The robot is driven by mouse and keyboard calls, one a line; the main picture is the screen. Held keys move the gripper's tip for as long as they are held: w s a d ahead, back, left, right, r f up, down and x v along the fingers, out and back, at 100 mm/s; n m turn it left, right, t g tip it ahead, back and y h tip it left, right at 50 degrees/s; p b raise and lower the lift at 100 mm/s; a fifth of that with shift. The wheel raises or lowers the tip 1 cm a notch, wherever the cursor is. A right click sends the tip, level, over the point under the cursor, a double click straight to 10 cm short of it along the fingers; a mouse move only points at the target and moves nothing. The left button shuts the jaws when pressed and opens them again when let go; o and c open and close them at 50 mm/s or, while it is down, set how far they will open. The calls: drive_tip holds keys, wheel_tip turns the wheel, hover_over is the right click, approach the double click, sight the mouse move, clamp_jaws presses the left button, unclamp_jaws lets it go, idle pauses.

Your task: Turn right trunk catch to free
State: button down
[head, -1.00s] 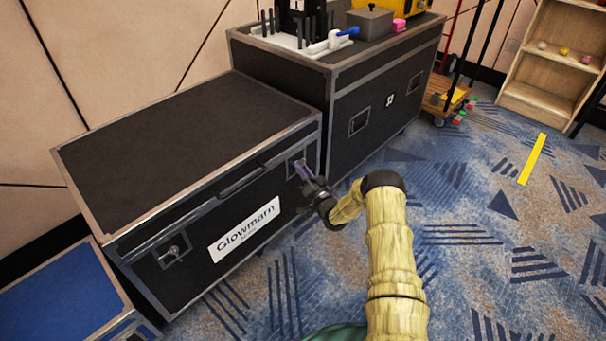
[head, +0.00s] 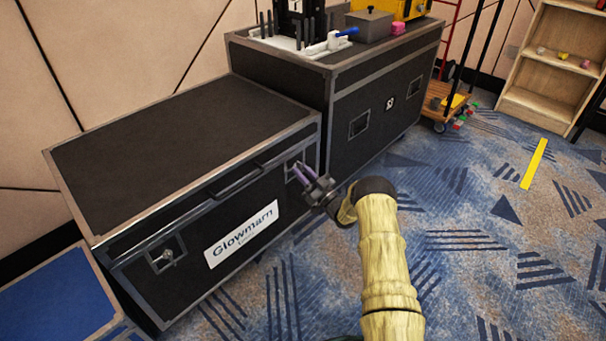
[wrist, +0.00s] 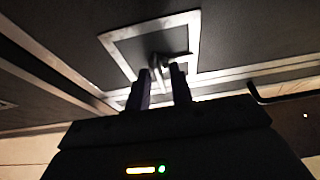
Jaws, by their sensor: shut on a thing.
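The black trunk (head: 180,150) with metal edges and a white "Glowmarn" label stands at the left in the head view. Its right catch (wrist: 172,57) sits in a square metal plate on the trunk's front, and shows between and just beyond my fingertips in the wrist view. My gripper (head: 302,172) is at this plate, with its two purple fingers pointing at the trunk front. The fingers are shut on the catch's small metal turn piece. In the head view the fingers mostly cover the catch. The left catch (head: 167,257) is in plain view in its own plate.
A blue-topped case (head: 55,308) is at the lower left. Open carpet (head: 460,240) lies to the right.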

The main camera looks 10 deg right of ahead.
drive_tip(key=shift+f, duration=0.15)
drive_tip(key=c, duration=1.6)
unclamp_jaws()
drive_tip(key=p+v, duration=0.5)
drive_tip(key=v, duration=1.2)
drive_tip(key=shift+s+d, duration=0.2)
